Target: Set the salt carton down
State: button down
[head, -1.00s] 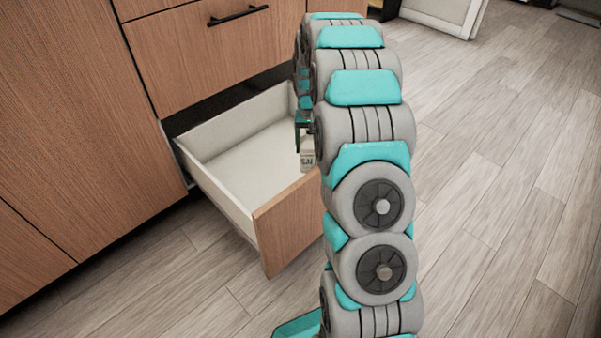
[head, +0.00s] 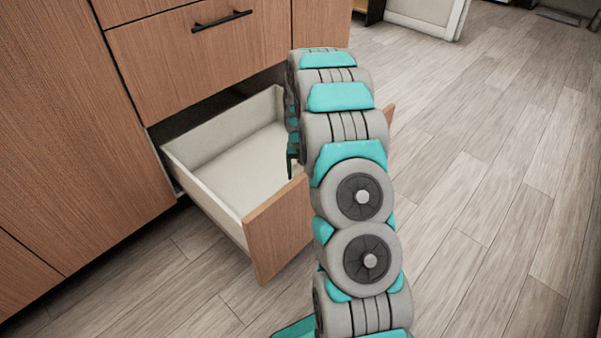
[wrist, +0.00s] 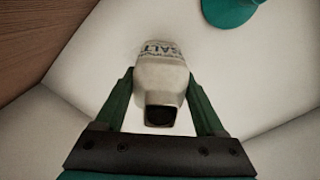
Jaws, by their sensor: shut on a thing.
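The salt carton (wrist: 160,78) is a whitish, bottle-like pack with dark "SALT" lettering and a dark end facing the wrist camera. My gripper (wrist: 159,80) is shut on it, one green finger on each side. The carton is inside the open drawer (head: 281,225), over its white floor; I cannot tell whether it touches the floor. In the head view, part of my gripper (head: 292,163) shows just behind the drawer's wooden front, and the carton is hidden by that front and my arm.
A teal round-edged thing (wrist: 229,12) lies at the upper right in the wrist view, apart from the carton. The drawer's left side (head: 205,194) and white floor (head: 240,170) look clear. A closed drawer (head: 200,60) is above. Wood flooring (head: 500,170) is open at right.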

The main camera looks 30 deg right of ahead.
grip_release()
jog(key=shift+f, duration=0.1)
notch_tip(320, 180, up, 12)
jog(key=shift+r+p, duration=0.15)
jog(key=shift+p, duration=0.4)
dwell(0.3)
